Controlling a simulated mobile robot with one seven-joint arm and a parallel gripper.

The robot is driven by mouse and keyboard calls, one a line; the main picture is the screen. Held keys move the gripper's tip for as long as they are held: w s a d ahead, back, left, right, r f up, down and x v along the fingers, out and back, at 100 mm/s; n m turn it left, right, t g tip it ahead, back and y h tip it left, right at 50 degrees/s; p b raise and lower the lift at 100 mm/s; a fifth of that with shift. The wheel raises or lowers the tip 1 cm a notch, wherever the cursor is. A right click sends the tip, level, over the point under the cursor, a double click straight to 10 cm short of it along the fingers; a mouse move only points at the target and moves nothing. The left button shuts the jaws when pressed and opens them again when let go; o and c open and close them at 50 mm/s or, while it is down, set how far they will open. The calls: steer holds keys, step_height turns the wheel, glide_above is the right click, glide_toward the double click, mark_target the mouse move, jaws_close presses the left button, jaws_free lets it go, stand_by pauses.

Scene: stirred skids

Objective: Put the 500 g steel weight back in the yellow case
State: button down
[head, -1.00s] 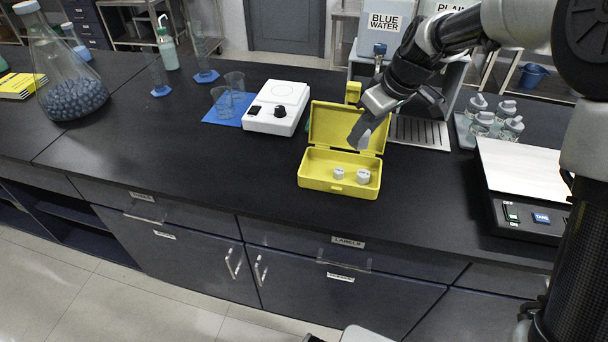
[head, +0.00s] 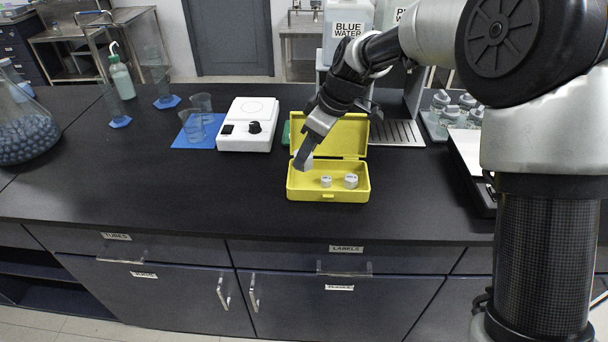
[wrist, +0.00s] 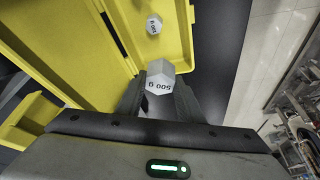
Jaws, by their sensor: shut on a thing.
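The open yellow case (head: 345,195) stands on the black bench, its lid up at the back. Two small weights sit inside it, a smaller one (head: 326,182) and a larger one (head: 351,181). My gripper (head: 303,163) is over the left part of the case. In the wrist view my gripper (wrist: 160,92) is shut on the 500 g steel weight (wrist: 160,78), whose label reads "500 g". One of the case's weights (wrist: 154,24) shows beyond it, and the yellow case (wrist: 186,40) fills the upper left. Whether the held weight touches the case floor is unclear.
A white stirrer (head: 250,125) stands left of the case, with beakers (head: 193,122) on a blue mat. A metal drip grate (head: 398,133) lies behind right, and a balance (head: 470,160) stands at right. The bench in front of the case is clear.

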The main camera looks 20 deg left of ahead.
mark_target(306, 170)
steer(key=shift+f, duration=2.85)
steer(key=shift+b, duration=0.3)
steer(key=shift+f, duration=0.15)
steer(key=c, duration=1.2)
jaws_free()
